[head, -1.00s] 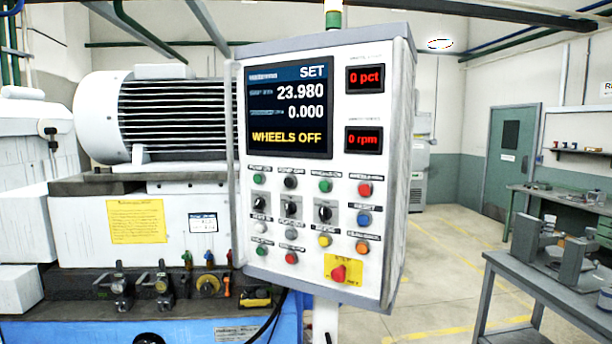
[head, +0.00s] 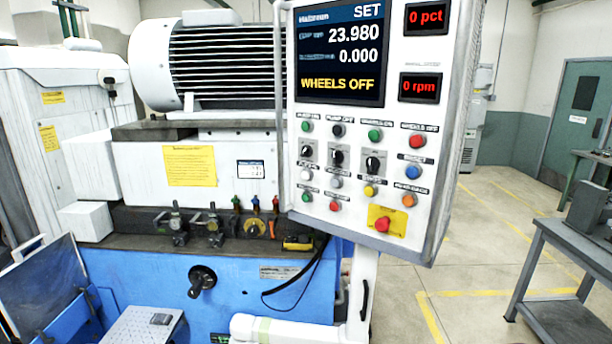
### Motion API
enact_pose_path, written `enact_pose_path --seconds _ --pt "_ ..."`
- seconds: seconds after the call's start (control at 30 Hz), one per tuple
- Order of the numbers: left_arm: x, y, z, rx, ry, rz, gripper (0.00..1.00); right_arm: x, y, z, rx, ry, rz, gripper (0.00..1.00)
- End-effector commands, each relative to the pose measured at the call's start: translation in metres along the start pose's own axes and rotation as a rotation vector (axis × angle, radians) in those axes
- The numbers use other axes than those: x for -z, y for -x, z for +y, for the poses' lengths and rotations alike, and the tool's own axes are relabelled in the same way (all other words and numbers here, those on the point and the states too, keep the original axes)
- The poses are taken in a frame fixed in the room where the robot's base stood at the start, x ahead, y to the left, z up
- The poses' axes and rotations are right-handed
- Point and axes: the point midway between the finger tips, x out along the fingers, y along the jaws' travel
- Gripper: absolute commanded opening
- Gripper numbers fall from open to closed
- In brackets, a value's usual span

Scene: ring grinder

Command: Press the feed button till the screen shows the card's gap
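The control panel's screen (head: 340,55) shows SET, 23.980, 0.000 and a yellow WHEELS OFF line. Below it the panel (head: 325,224) carries rows of coloured buttons and black selector knobs. These include a blue button (head: 412,172), a yellow button (head: 369,192), a white button (head: 305,174) and an orange button (head: 408,200). The labels are too blurred to tell which is the feed button. Neither of my grippers is in view.
Red displays read 0 pct (head: 426,17) and 0 rpm (head: 419,88). A red stop knob on a yellow plate (head: 383,224) is at the panel's bottom. A yellow notice (head: 188,166) is on the machine. A grey bench (head: 575,250) stands right, with open floor between.

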Motion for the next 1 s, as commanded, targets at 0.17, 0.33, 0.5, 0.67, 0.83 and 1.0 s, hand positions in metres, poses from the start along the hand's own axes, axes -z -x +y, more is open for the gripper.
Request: enact_pose_path --seconds 0.17,0.33,0.5,0.67,0.83,1.0 --pt "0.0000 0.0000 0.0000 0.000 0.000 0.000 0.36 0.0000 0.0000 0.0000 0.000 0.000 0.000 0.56" --pt "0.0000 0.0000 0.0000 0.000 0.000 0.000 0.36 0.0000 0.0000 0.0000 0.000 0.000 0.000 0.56" --pt "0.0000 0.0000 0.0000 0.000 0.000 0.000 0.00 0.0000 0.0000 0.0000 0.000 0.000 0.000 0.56" --pt "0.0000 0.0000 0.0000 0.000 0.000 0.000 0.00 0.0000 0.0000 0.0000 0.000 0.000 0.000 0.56" --pt "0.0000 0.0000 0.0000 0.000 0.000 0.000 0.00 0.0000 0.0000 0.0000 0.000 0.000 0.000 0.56" --pt "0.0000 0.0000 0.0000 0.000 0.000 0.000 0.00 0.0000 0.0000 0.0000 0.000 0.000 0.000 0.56"
